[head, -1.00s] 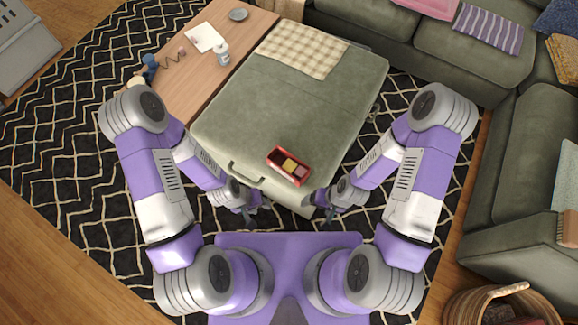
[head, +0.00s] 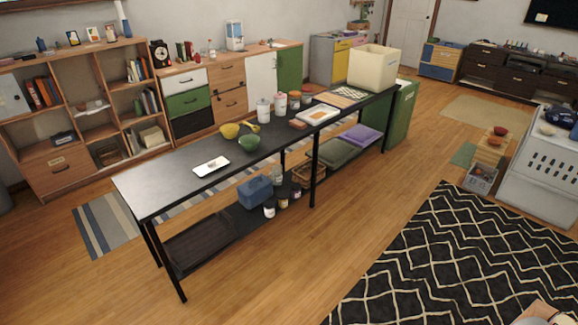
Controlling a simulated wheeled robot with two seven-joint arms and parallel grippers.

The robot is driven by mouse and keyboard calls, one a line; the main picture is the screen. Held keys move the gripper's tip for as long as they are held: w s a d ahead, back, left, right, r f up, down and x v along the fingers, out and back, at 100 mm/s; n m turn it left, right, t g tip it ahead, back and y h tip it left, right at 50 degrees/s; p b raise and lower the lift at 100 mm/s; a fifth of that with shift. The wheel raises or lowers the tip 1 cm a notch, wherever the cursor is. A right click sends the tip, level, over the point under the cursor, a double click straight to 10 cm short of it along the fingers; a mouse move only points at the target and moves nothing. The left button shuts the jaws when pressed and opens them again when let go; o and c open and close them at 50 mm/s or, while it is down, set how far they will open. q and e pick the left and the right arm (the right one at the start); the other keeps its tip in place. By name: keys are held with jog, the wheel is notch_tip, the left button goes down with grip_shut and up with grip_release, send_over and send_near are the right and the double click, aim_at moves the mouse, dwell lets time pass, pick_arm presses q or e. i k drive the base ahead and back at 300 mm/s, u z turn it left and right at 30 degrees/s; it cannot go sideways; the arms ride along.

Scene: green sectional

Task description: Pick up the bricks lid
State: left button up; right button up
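I cannot make out a bricks lid in the head view now. The red box with coloured blocks, seen earlier on the green ottoman, is out of view. Neither of my grippers shows in this frame, so their hold cannot be seen.
A long black table (head: 165,182) crosses the room, with a white tablet (head: 211,167), a green bowl (head: 249,143) and a cream bin (head: 372,67) on top. Its lower shelf holds a blue box (head: 255,192). Wooden floor is clear between it and the black patterned rug (head: 450,262).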

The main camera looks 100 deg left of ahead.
aim_at(202, 171)
jog(key=u, duration=0.45)
jog(key=k, duration=1.25)
jog(key=u, duration=0.55)
